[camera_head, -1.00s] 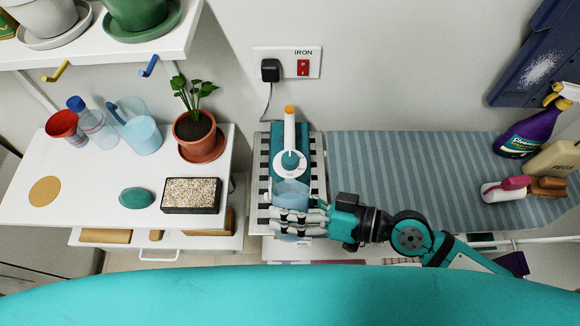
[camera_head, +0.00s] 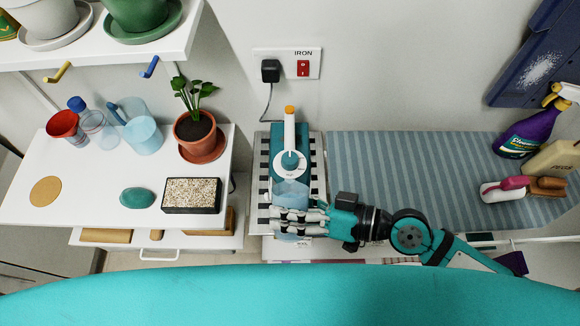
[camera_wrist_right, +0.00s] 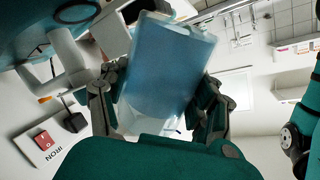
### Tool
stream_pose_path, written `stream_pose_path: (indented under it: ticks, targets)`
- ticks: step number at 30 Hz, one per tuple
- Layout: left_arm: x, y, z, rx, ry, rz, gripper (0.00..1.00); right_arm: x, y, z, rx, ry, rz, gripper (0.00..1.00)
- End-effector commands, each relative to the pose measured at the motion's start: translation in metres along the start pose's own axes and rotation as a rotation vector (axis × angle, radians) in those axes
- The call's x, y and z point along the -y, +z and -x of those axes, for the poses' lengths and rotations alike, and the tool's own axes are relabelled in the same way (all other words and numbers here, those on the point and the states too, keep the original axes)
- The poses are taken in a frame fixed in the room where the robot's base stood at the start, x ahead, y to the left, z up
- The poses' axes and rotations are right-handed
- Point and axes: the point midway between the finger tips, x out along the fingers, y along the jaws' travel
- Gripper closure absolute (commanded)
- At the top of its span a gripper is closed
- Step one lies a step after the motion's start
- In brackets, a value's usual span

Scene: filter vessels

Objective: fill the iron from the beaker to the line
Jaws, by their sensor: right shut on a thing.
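The teal iron (camera_head: 305,150) rests on the slatted rest at the left end of the ironing board, with its white handle pointing up toward the wall. My right gripper (camera_head: 300,217) is shut on the clear beaker (camera_head: 291,192) just in front of the iron. In the right wrist view the beaker (camera_wrist_right: 168,70) sits between the fingers of the right gripper (camera_wrist_right: 160,108), with bluish liquid in it. It looks tilted toward the iron, its rim close to the dial end. I cannot tell whether liquid is flowing; the fill line is not readable. My left gripper is not in view.
A white table at left holds a blue jug (camera_head: 141,133), a bottle (camera_head: 100,130), a red cup (camera_head: 64,126), a potted plant (camera_head: 200,140) and a pebble tray (camera_head: 191,195). The striped board (camera_head: 410,170) is clear in the middle.

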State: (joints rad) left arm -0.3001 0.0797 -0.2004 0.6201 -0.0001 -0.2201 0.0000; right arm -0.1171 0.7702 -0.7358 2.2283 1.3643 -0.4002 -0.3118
Motion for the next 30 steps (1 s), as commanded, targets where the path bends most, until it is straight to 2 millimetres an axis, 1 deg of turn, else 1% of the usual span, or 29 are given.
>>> stream_pose_path:
  ticks: [10, 15, 30]
  targets:
    - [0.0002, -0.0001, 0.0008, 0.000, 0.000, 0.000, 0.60, 0.0005, -0.0007, 0.0001, 0.000, 0.000, -0.003, 0.75]
    - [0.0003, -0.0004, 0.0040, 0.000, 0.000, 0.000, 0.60, 0.0009, -0.0009, 0.0002, 0.013, -0.001, -0.032, 0.75]
    - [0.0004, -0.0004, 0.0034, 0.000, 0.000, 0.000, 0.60, 0.0002, -0.0003, 0.0000, 0.014, 0.000, -0.037, 0.75]
